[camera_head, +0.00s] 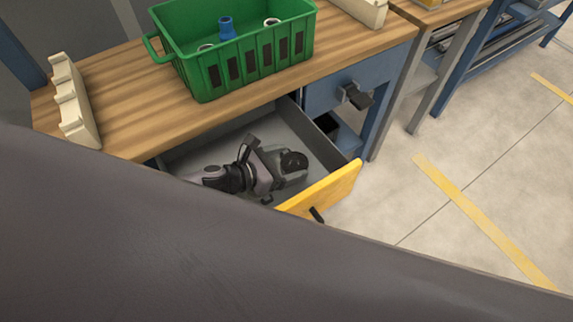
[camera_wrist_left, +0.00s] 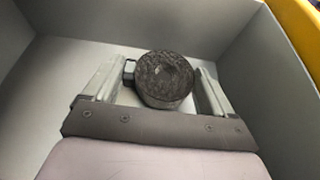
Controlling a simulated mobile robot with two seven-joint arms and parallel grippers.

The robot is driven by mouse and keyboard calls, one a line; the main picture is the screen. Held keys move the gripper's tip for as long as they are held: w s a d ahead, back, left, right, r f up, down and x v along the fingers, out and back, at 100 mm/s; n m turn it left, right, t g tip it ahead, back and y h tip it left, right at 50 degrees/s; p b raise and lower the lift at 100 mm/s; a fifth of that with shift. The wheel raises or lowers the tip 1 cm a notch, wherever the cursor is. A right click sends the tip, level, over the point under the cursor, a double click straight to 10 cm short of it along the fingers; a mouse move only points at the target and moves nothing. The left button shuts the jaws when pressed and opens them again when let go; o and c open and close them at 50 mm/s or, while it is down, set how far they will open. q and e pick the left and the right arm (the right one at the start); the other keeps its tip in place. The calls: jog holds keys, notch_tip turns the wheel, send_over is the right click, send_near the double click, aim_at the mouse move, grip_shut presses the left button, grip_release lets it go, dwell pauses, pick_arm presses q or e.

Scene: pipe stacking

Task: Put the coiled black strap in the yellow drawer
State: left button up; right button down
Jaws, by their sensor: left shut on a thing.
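The yellow drawer (camera_head: 338,187) is pulled open under the wooden bench. Its grey inside also shows in the wrist view (camera_wrist_left: 285,100), with a bit of the yellow front at the top right. My left gripper (camera_head: 292,166) is down inside the drawer space. It is shut on the coiled black strap (camera_head: 294,158), a round dark roll. In the wrist view the strap (camera_wrist_left: 165,75) sits between the two grey fingers of the gripper (camera_wrist_left: 158,88). I cannot tell whether the strap touches the drawer floor. My right gripper is not in view.
A green crate (camera_head: 205,82) with a blue piece (camera_head: 226,28) and pale rings stands on the bench (camera_head: 125,125). A cream notched rack (camera_head: 73,105) is at the bench's left. Floor at right is clear.

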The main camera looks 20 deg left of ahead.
pick_arm(q)
jog(key=shift+f+b, duration=0.3)
jog(key=shift+f, duration=0.3)
jog(key=o, duration=0.9)
jog(key=shift+s+f, duration=0.1)
jog(key=shift+r+p, duration=0.35)
jog(key=shift+r, duration=0.05)
jog(key=v, duration=0.8)
jog(key=p+v, duration=0.1)
jog(key=v, duration=0.3)
jog(key=shift+r, duration=0.4)
